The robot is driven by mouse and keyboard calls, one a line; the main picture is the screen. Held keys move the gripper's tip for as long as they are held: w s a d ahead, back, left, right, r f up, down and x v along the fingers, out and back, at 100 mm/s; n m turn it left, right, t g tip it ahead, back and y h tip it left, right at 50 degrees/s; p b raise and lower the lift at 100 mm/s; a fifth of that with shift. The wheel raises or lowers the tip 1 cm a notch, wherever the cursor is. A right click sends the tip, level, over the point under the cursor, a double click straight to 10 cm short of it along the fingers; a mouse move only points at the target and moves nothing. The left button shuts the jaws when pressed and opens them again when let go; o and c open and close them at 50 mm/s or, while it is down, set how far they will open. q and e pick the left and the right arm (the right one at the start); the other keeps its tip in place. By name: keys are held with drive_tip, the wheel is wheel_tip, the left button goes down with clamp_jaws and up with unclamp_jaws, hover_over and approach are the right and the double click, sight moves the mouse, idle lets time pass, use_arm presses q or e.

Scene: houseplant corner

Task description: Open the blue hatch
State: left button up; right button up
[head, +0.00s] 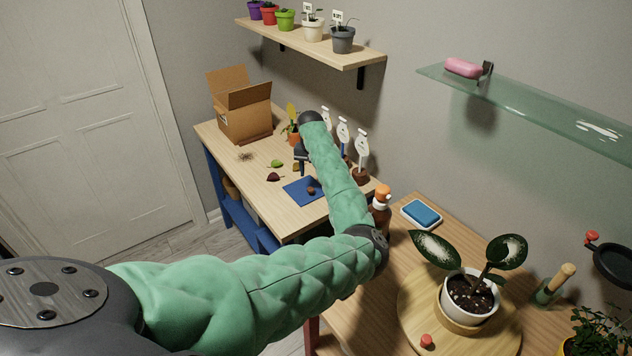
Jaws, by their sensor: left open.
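A flat dark-blue square (296,194) lies on the top of the wooden table with the blue frame (235,153). It is the only blue panel I see that could be the hatch, and I cannot tell whether it is a hatch or a mat. A small brown lump (311,190) sits on it. My left arm, in a green sleeve, reaches over the table from the left. My left gripper (300,165) is small and dark, open, just behind the blue square and apart from it. My right gripper is not in view.
An open cardboard box (242,118) stands at the table's back left. Leaves (274,177) and crumbs (246,156) lie nearby. White plant labels (343,131) stand behind my arm. On the nearer table are a brown bottle (381,212), a blue sponge (422,213) and a potted plant (468,298).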

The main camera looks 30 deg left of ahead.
sight(311, 188)
use_arm(q)
drive_tip(key=shift+s+f+p, duration=0.35)
drive_tip(key=shift+f+p, duration=0.05)
drive_tip(key=f, duration=0.1)
drive_tip(key=f+p, duration=0.1)
drive_tip(key=f, duration=0.3)
drive_tip(key=shift+w+p, duration=0.25)
drive_tip(key=shift+p, duration=0.05)
drive_tip(key=shift+s+f, duration=0.2)
drive_tip(key=shift+f, duration=0.2)
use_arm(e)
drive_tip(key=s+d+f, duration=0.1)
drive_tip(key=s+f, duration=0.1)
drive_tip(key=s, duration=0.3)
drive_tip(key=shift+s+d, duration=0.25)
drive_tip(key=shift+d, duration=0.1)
use_arm(q)
drive_tip(key=shift+w+f, duration=0.1)
drive_tip(key=shift+f, duration=0.05)
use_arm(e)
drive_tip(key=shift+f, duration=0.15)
